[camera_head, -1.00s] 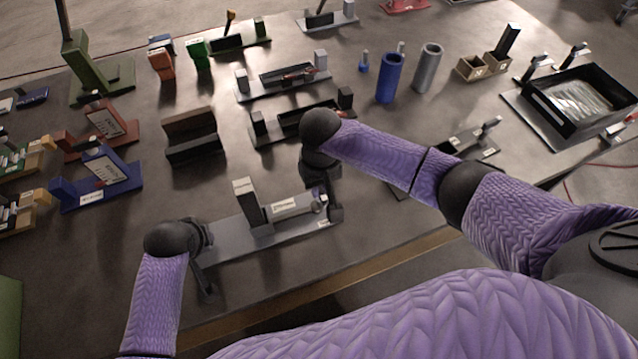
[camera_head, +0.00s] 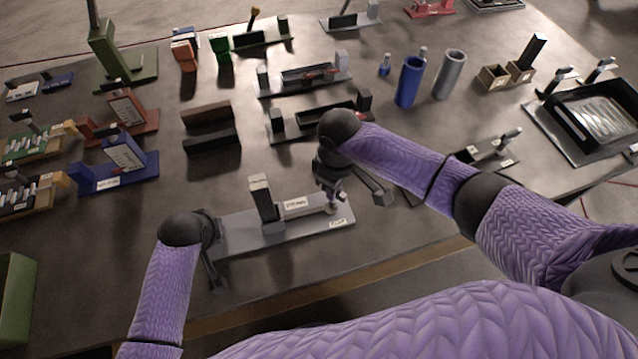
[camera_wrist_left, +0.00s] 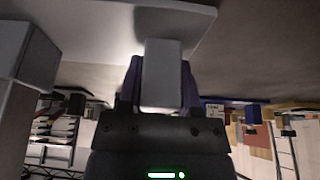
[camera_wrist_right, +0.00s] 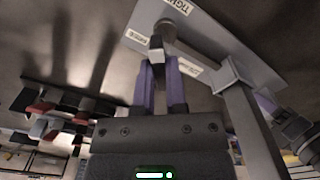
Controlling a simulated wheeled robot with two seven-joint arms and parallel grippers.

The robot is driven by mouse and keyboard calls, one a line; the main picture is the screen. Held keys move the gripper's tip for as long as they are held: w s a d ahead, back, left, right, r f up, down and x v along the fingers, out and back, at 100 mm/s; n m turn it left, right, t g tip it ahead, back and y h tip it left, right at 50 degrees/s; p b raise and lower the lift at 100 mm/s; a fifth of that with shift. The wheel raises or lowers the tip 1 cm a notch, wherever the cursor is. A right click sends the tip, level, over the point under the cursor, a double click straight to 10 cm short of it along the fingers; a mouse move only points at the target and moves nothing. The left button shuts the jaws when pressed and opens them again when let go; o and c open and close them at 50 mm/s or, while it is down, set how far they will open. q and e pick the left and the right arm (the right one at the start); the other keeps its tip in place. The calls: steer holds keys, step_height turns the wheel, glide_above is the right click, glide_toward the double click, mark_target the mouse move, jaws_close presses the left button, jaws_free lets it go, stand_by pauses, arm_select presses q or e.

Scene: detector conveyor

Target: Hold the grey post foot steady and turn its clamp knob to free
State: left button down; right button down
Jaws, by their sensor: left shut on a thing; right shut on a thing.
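The grey post foot (camera_head: 240,240) is a long flat plate near the table's front edge. It carries a tall upright post (camera_head: 263,198) and a small labelled bar beside it. My left gripper (camera_head: 212,262) is shut on the plate's left end; the left wrist view shows a pale grey block (camera_wrist_left: 162,75) between its purple fingers. The clamp knob (camera_head: 332,209) is near the plate's right end, partly hidden by my right gripper (camera_head: 333,196). In the right wrist view my right gripper (camera_wrist_right: 160,82) is shut on the knob's small grey lever (camera_wrist_right: 157,48). A label there reads "TIGHT".
A dark V-shaped block (camera_head: 212,140) stands behind the foot. Other fixtures, including a dark rail stand (camera_head: 310,128) and a blue cylinder (camera_head: 409,82), stand farther back. Bare table lies left of the foot and along the front edge.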

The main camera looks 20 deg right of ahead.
steer(key=shift+n, duration=0.6)
steer(key=c, duration=0.7)
jaws_free()
steer(key=shift+o, duration=0.2)
step_height(320, 180, up, 12)
steer(key=shift+o, duration=0.3)
